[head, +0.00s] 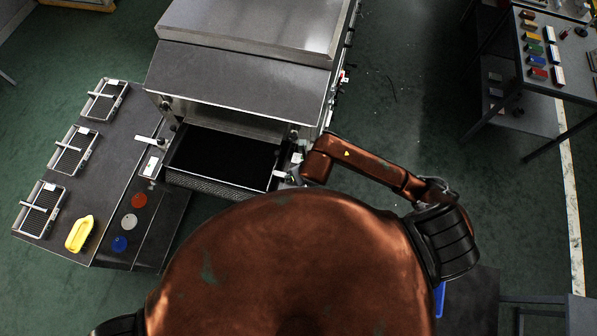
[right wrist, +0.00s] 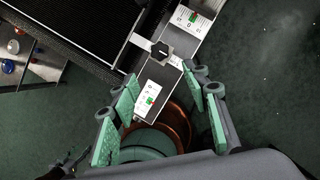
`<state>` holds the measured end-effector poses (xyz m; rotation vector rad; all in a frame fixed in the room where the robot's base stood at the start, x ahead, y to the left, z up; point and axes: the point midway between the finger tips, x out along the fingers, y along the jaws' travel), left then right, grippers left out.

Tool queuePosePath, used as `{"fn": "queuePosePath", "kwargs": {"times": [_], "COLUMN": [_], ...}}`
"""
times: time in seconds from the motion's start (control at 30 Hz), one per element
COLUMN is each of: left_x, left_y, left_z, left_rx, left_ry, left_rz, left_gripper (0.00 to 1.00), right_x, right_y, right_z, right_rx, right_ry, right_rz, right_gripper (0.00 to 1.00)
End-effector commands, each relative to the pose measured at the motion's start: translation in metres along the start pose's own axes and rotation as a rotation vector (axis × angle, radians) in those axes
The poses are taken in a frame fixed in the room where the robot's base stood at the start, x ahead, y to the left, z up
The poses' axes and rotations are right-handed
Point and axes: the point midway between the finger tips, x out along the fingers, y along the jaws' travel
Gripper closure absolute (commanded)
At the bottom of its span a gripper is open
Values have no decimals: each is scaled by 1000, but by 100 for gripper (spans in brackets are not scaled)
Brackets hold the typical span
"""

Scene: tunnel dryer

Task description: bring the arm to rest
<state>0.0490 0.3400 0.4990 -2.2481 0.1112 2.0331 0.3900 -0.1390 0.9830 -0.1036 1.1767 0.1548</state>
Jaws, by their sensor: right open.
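My right arm (head: 375,170) reaches from the right shoulder across to the right side of the dryer's open mouth. My right gripper (right wrist: 160,84) is open with its green-padded fingers spread. Between and beyond them in the right wrist view lie a grey bracket with a white scale label (right wrist: 150,101) and a black knob (right wrist: 161,49). I see nothing held, and cannot tell whether a finger touches the bracket. In the head view the gripper (head: 292,177) is small and partly lost against the dryer's edge. My left gripper is not in view.
The tunnel dryer (head: 238,82) has a black belt (head: 222,160) at its mouth. A rack table (head: 550,85) stands far right. Floor between is clear.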

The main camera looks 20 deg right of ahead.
Motion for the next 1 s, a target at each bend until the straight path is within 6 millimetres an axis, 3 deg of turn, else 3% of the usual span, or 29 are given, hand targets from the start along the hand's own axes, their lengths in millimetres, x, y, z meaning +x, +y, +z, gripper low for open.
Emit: {"fn": "queuePosePath", "kwargs": {"times": [0.57,0.77,1.0], "left_x": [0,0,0], "left_y": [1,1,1], "left_z": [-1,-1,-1], "left_rx": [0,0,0], "left_ry": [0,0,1], "left_rz": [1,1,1], "left_gripper": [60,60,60], "right_x": [5,30,76], "right_y": [0,0,0], "right_z": [0,0,0], "right_rx": [1,1,2], "right_ry": [1,3,2], "right_rz": [0,-1,0], "right_gripper": [57,57,57]}}
